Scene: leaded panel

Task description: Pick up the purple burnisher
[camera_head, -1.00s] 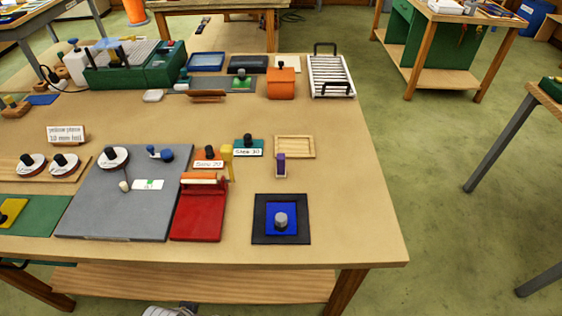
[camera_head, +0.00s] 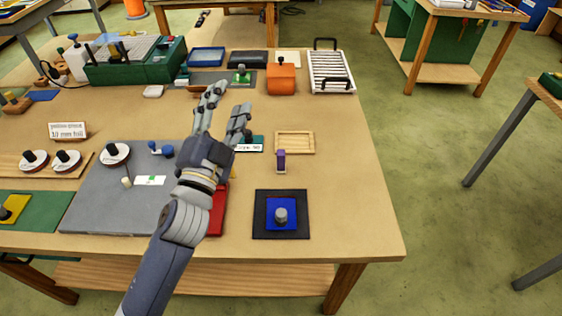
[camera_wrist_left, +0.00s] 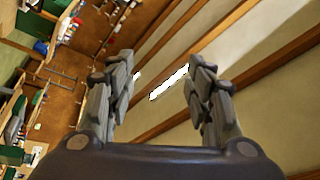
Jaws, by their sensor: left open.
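The purple burnisher (camera_head: 281,161) stands upright on the wooden table, just below a small wooden tray, in the head view. My left gripper (camera_head: 224,106) is open and empty, raised over the table to the left of the burnisher and apart from it. In the left wrist view its two fingers (camera_wrist_left: 158,88) are spread with nothing between them, and the burnisher does not show there. My left arm covers most of the red block (camera_head: 217,212) and the things around it. My right gripper is not in view.
The small wooden tray (camera_head: 295,142) lies just behind the burnisher. A black-framed blue pad (camera_head: 262,227) with a grey knob lies in front of it. An orange box (camera_head: 281,79) and a white rack (camera_head: 331,72) stand farther back. The table right of the burnisher is clear.

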